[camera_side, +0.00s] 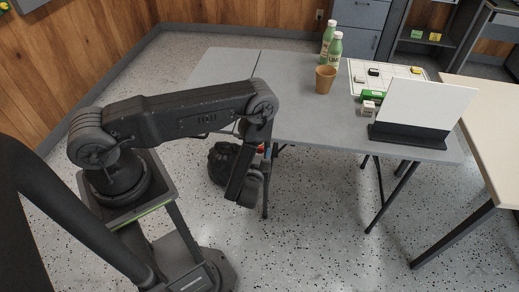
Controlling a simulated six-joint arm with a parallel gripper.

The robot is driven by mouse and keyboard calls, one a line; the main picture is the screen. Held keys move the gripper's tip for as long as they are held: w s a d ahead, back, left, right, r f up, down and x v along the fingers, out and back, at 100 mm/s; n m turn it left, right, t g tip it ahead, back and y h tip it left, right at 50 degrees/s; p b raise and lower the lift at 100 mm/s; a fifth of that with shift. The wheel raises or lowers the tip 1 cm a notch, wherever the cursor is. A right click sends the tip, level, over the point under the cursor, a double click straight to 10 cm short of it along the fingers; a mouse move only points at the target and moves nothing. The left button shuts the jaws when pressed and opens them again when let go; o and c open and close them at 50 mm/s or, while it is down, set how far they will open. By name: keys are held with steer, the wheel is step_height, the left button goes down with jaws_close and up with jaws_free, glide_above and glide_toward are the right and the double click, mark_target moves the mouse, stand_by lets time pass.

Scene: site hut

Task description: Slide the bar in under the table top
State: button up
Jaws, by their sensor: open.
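The grey table top (310,122) runs across the middle of the side view, with a seam across it near its left end. My gripper (250,188) is at the low end of my arm, in front of the table's near left edge and below the level of the top. My own wrist and forearm hide most of the jaws and the part of the table edge behind them. I cannot make out the bar. A small reddish patch shows beside my wrist under the edge, too small to identify. I see nothing held.
A black bag (222,163) lies on the floor under the table's left end. On the top stand green-and-white bottles (333,50), a brown cup (325,79), a whiteboard (424,105) and small items. A cream table (495,125) stands at right. Dark folding legs stand below.

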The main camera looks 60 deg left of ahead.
steer(key=shift+x, duration=0.9)
jaws_close()
